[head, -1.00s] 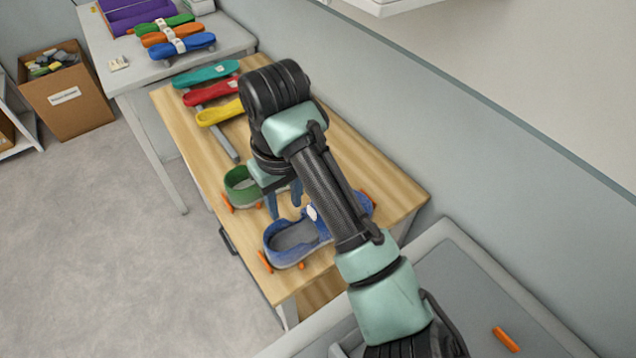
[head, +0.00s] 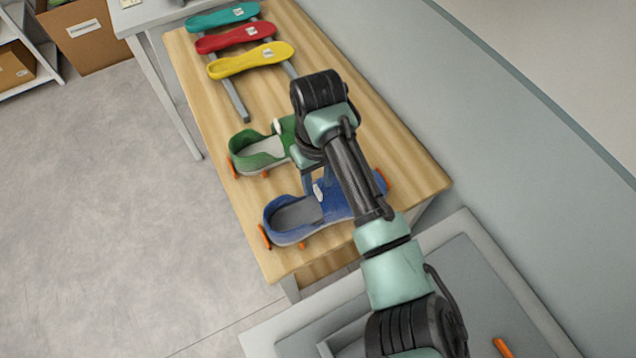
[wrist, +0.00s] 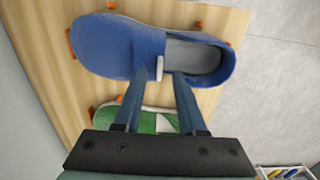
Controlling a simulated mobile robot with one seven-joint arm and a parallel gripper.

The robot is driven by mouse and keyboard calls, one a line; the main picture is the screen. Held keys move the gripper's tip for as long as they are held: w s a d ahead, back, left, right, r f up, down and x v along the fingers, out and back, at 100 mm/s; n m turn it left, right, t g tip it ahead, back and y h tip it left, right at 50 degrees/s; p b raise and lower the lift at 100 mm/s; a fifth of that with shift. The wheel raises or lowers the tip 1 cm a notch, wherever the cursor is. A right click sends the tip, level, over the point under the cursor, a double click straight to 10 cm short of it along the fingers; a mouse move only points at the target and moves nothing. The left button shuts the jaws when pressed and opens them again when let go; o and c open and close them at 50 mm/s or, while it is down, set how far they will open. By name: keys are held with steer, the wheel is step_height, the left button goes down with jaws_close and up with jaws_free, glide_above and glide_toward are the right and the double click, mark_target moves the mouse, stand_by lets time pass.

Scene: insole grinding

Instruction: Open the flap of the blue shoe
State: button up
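The blue shoe (head: 290,216) lies on the wooden table at its near end, with its opening toward the left in the head view. In the wrist view the blue shoe (wrist: 115,45) spans the upper middle, with its grey inside at the right. A small white tab (wrist: 159,70) stands at the edge of the opening, on the flap (wrist: 150,45). The flap lies over the front of the shoe. My gripper (wrist: 160,75) is open, one finger on each side of the white tab. Whether the fingers touch the shoe is unclear. My arm hides part of the shoe in the head view.
A green shoe (head: 255,155) stands just behind the blue one. Orange pegs (head: 265,237) surround the shoes. Yellow (head: 250,60), red (head: 235,37) and teal (head: 222,16) soles lie farther back on the table (head: 310,262). A wall runs along the right.

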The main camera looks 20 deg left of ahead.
steer(key=shift+f, duration=1.3)
jaws_close()
stand_by(0.5)
